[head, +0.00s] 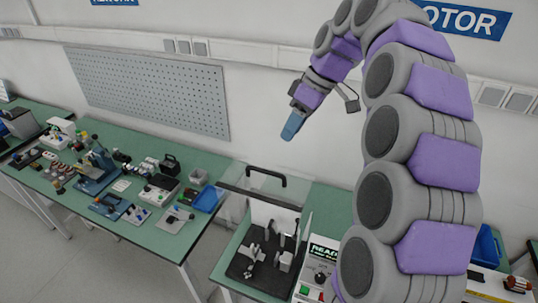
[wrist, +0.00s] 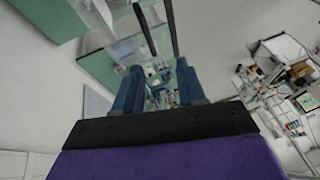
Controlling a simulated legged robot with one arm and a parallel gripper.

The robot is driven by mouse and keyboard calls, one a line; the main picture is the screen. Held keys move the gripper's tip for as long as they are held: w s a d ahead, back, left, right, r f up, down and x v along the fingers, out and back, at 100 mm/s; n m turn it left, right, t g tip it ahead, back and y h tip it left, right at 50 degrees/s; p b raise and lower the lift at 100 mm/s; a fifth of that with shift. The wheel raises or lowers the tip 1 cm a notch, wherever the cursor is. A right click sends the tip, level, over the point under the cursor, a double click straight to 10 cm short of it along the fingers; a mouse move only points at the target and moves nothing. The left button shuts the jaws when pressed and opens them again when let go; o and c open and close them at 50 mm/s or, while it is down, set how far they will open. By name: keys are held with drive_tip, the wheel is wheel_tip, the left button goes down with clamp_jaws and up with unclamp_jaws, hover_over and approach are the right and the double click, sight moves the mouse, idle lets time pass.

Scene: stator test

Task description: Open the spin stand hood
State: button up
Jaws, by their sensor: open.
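The spin stand (head: 262,262) is on the green bench at the lower middle of the head view, with a black base and grey metal fixtures. A clear hood (head: 236,200) shows around its upper part, with a black arched handle (head: 265,174) on top. The clear panels make it hard to tell how far the hood is raised. My gripper (head: 290,128) is above the handle in the picture, apart from it, pointing down. In the wrist view my gripper (wrist: 160,88) has its two blue fingers apart and nothing held between them. Dark bars (wrist: 172,28) appear beyond them, possibly the handle.
A control box (head: 318,265) with red and green buttons stands right of the stand. A left bench (head: 130,210) carries several tools and a blue bin (head: 208,200). A pegboard (head: 150,90) hangs on the wall behind. A blue bin (head: 486,248) is at right.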

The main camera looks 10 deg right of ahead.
drive_tip(key=shift+n, duration=0.3)
drive_tip(key=w+x, duration=0.1)
drive_tip(key=x, duration=0.4)
drive_tip(key=p+x, duration=0.1)
drive_tip(key=x, duration=0.4)
drive_tip(key=w+d+p+x, duration=0.1)
drive_tip(key=x, duration=0.4)
drive_tip(key=shift+w+f, duration=0.15)
drive_tip(key=shift+w, duration=0.15)
clamp_jaws()
idle(0.4)
